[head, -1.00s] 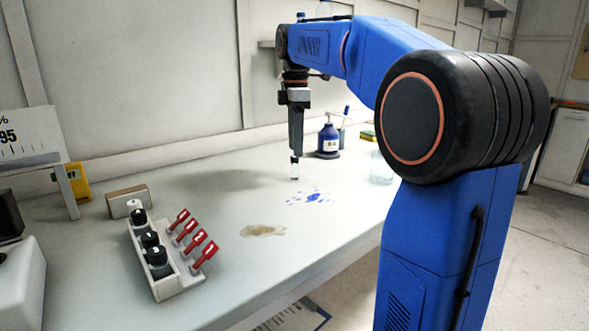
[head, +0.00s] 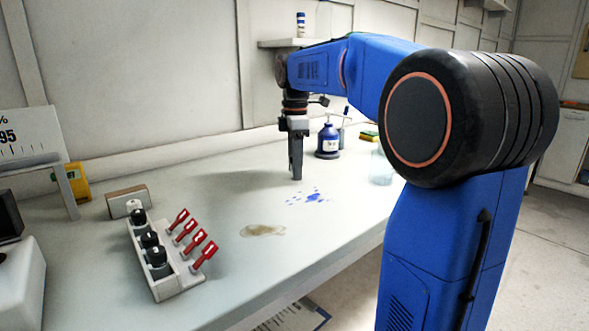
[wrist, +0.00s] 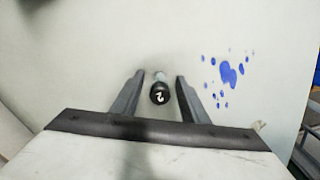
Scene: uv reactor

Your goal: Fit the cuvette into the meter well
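The cuvette (wrist: 159,94) shows in the wrist view as a small clear vial with a black cap marked 2. It stands on the white bench between the two fingers of my gripper (wrist: 159,75), with a gap visible on both sides. In the head view my gripper (head: 296,177) points straight down with its tips near the bench top, and its fingers hide the cuvette. A white housing (head: 20,285) at the lower left edge may be the meter; it is cut off by the frame and I see no well.
A white rack (head: 178,283) holds capped vials and several red-handled pieces stand along its side. A blue bottle (head: 328,142) and a clear beaker (head: 381,168) stand beyond my gripper. Blue spots (head: 314,197) and a brown stain (head: 262,230) mark the otherwise open bench.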

